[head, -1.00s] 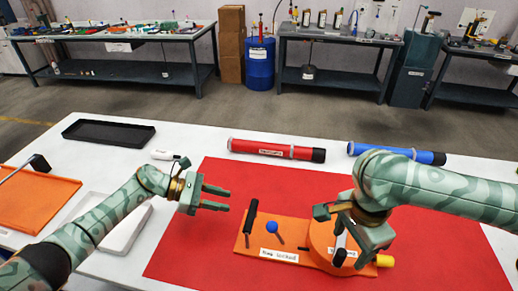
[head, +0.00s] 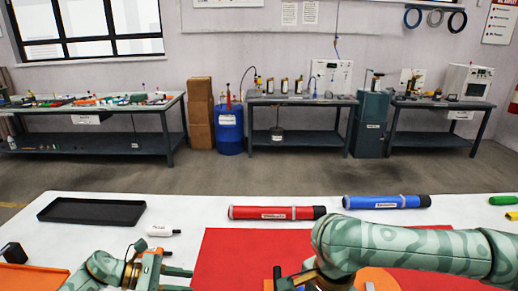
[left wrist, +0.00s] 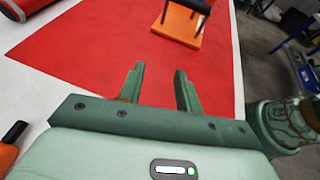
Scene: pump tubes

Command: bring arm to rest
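My left gripper (head: 178,280) is open and empty at the bottom of the head view, left of the red mat (head: 215,250). In the left wrist view its two fingers (left wrist: 159,88) stand apart over the red mat (left wrist: 100,60), with nothing between them. My right arm comes in from the right, over the mat. My right gripper (head: 315,282) is mostly cut off by the bottom edge, so its fingers are hidden. An orange fixture (head: 380,279) shows partly beneath the right arm, and it also shows in the left wrist view (left wrist: 178,22).
A red tube (head: 275,212) and a blue tube (head: 385,202) lie behind the mat. A black tray (head: 91,222) and a small white labelled object (head: 160,231) are at the left. Benches, boxes and a blue barrel (head: 229,130) stand beyond the white table.

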